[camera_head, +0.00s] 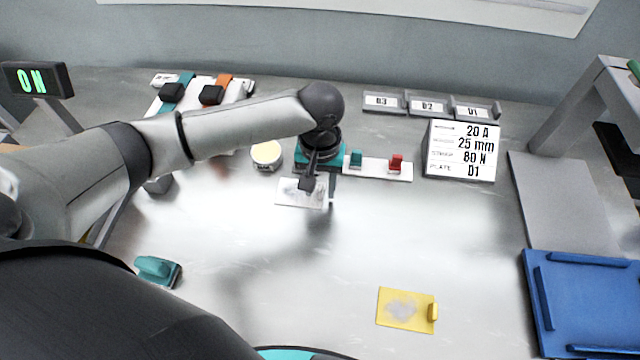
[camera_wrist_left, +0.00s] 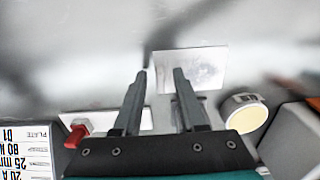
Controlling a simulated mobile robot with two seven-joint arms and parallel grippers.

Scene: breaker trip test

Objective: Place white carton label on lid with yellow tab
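A thin white plate (camera_head: 300,193) with a grey smudge lies on the metal table under my left gripper. It also shows in the left wrist view (camera_wrist_left: 200,68). My left gripper (camera_head: 320,190) points down over the plate's right part in the head view. Its fingers (camera_wrist_left: 162,75) are apart with nothing seen held between them; contact with the plate cannot be told. A yellow plate (camera_head: 402,309) with a grey smudge and a raised yellow tab (camera_head: 433,312) lies at front right. I cannot make out a carton label or a lid as such. My right gripper is not seen.
A white strip (camera_head: 376,170) with teal and red pieces and a round pale-topped item (camera_head: 266,155) flank the gripper. A text card (camera_head: 461,150) stands behind right. A blue tray (camera_head: 590,300) is at right, a teal block (camera_head: 157,270) at left.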

